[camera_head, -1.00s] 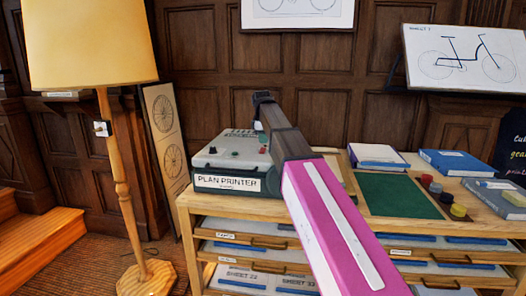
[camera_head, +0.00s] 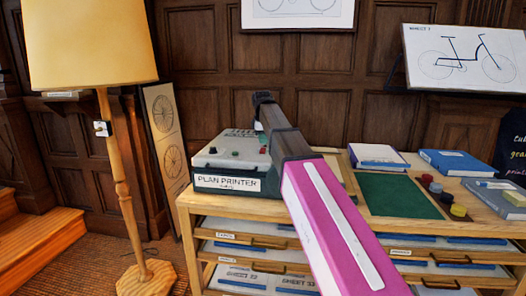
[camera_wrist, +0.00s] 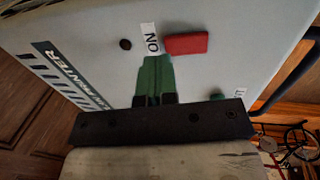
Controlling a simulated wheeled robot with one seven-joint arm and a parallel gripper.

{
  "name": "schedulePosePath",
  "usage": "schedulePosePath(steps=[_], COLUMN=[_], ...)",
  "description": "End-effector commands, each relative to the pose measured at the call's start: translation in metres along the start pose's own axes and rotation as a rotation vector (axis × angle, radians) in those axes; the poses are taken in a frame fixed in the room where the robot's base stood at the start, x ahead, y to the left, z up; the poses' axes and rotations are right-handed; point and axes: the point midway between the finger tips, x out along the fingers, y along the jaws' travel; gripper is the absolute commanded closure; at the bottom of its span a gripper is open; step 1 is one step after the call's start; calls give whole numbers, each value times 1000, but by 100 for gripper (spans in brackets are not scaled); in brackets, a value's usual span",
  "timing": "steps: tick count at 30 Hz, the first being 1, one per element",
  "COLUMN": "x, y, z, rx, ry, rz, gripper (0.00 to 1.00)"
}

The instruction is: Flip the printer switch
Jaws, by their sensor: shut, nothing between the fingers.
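The plan printer (camera_head: 228,183) is a grey and dark green box at the left end of the wooden cabinet. In the wrist view its pale top (camera_wrist: 95,25) carries a red switch piece (camera_wrist: 186,44) beside a white "ON" label (camera_wrist: 150,38). My gripper (camera_wrist: 154,62) is shut and empty, its green fingers together over the printer top. The fingertips are just below the "ON" label and left of the red piece, apart from it in the picture. I cannot tell whether they touch the surface. In the head view my arm hides part of the printer's right side.
A black knob (camera_wrist: 125,44) and a green button (camera_wrist: 217,97) are on the printer top. A floor lamp (camera_head: 120,190) stands left of the cabinet. A green mat (camera_head: 398,196), books (camera_head: 453,162) and small round pots (camera_head: 435,188) lie on the cabinet to the right.

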Motion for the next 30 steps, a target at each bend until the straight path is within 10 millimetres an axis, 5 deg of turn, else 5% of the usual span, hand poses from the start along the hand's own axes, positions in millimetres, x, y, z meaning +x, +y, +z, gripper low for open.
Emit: schedulePosePath(steps=[30], x=[13], y=[-3], z=[0], rx=[0], ry=[0], rz=[0], gripper=[100])
